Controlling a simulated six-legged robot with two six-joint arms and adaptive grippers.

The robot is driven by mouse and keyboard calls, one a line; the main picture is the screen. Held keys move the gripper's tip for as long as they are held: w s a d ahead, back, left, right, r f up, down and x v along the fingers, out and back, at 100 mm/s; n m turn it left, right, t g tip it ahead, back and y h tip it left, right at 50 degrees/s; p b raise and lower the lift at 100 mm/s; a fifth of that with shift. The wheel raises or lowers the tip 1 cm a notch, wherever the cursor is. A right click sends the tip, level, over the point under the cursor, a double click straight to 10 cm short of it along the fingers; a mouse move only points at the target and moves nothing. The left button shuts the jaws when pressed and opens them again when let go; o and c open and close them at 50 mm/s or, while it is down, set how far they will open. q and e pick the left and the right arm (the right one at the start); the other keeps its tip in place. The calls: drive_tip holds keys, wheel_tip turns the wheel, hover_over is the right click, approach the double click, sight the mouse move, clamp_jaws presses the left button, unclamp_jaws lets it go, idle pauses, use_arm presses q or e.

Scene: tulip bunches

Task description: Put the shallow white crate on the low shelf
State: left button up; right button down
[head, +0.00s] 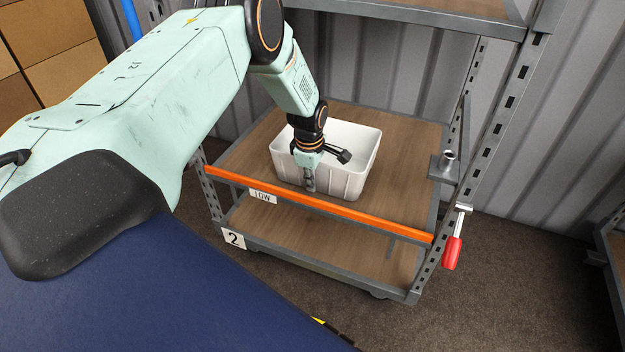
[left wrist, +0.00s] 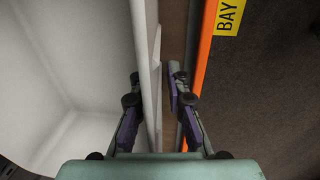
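The shallow white crate (head: 345,182) stands on the brown low shelf (head: 405,160), behind its orange front bar (head: 330,205) with the "LOW" label. The crate looks upright and empty. My left gripper (head: 309,182) points down at the crate's front wall. In the left wrist view, the left gripper (left wrist: 154,95) has its fingers apart, one on each side of the crate's wall (left wrist: 146,60). A gap shows between the wall and the outer finger. My right gripper is in neither view.
A lower deck (head: 310,245) with a "2" tag lies below, and a higher shelf (head: 430,8) above. A grey upright with a red handle (head: 452,252) stands at the right. Cardboard boxes (head: 50,45) are at the far left. Shelf room is free right of the crate.

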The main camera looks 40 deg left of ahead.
use_arm(q)
drive_tip(key=shift+o, duration=1)
drive_tip(key=shift+d+r, duration=0.15)
drive_tip(key=shift+w+f, duration=0.1)
drive_tip(key=shift+f, duration=0.1)
wheel_tip(320, 180, up, 12)
drive_tip(key=s+p, duration=0.1)
drive_tip(key=p, duration=0.5)
drive_tip(key=shift+s, duration=0.3)
drive_tip(key=s+d+f+m+h, duration=0.1)
drive_tip(key=s+d+f+m, duration=0.95)
drive_tip(key=s, duration=0.45)
drive_tip(key=s+d+m, duration=0.2)
drive_tip(key=s+m, duration=0.3)
drive_tip(key=s, duration=0.6)
drive_tip(key=s+d+m+g, duration=0.1)
drive_tip(key=s+d+m, duration=0.2)
drive_tip(key=s, duration=0.7)
drive_tip(key=shift+s+d+r+m+y, duration=0.15)
drive_tip(key=shift+s+d+m+y, duration=0.25)
drive_tip(key=shift+m, duration=0.55)
drive_tip(key=shift+w+d, duration=0.1)
drive_tip(key=shift+w, duration=0.15)
